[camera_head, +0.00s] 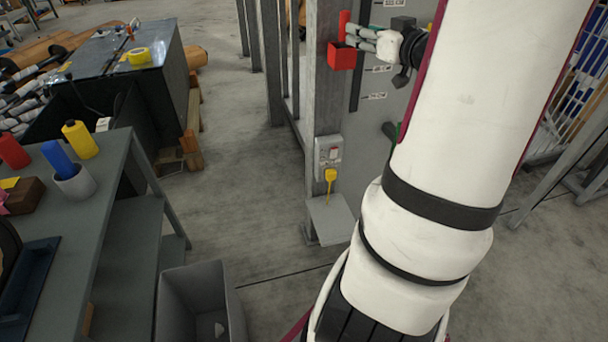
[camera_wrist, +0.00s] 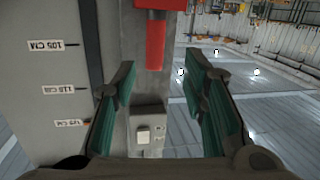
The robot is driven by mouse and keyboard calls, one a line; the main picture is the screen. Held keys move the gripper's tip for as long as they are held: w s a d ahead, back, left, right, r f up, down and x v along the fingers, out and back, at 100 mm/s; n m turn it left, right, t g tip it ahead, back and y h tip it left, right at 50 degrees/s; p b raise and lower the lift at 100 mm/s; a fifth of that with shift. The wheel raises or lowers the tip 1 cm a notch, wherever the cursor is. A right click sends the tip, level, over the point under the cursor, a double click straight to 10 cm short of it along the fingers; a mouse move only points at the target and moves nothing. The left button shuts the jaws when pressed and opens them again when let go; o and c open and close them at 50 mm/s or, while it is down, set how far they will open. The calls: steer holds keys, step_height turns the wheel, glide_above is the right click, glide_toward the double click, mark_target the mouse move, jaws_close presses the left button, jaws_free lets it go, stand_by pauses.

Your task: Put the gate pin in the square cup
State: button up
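A red square cup (camera_head: 341,58) is fixed to the grey post, its dark opening facing up. A red upright bar (camera_head: 344,22) rises at the cup; I cannot tell whether it is the gate pin or part of the cup's mount. In the wrist view the cup (camera_wrist: 160,4) is cut off at the top edge, with the red bar (camera_wrist: 155,45) extending from it. My gripper (camera_head: 356,38) is beside the bar, just above and right of the cup. Its green-padded fingers are wide apart in the wrist view (camera_wrist: 165,100), with nothing visible held between them.
The grey post (camera_head: 323,100) carries a switch box (camera_head: 328,152) with a yellow item (camera_head: 331,176) hanging below. A labelled grey panel (camera_wrist: 50,80) stands beside the post. A workbench (camera_head: 110,205) with bottles and a grey bin (camera_head: 200,300) are at left. Floor between is clear.

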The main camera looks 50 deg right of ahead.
steer(key=w+a+g+h, duration=0.2)
steer(key=w+a+g, duration=0.2)
steer(key=a, duration=0.2)
steer(key=s+a+f+g+y, duration=0.1)
steer(key=s+a+g, duration=0.1)
steer(key=a, duration=0.5)
steer(key=s+a+f+g, duration=0.1)
steer(key=s+a+g, duration=0.1)
steer(key=a, duration=0.4)
steer(key=s+a+f+n+g+y, duration=0.1)
steer(key=s+a+f+g+y, duration=0.1)
steer(key=s+a, duration=0.7)
steer(key=s+a+f+n+g+y, duration=0.2)
steer(key=s+a+f+g+y, duration=0.1)
steer(key=s+a, duration=0.7)
steer(key=a+g+y, duration=0.1)
steer(key=a, duration=0.2)
steer(key=shift+s+a+f+g+y, duration=0.25)
steer(key=shift+a+f+g+y, duration=0.1)
steer(key=shift+g+y, duration=0.05)
step_height(320, 180, up, 19)
steer(key=t+p, duration=0.3)
steer(key=p, duration=1.4)
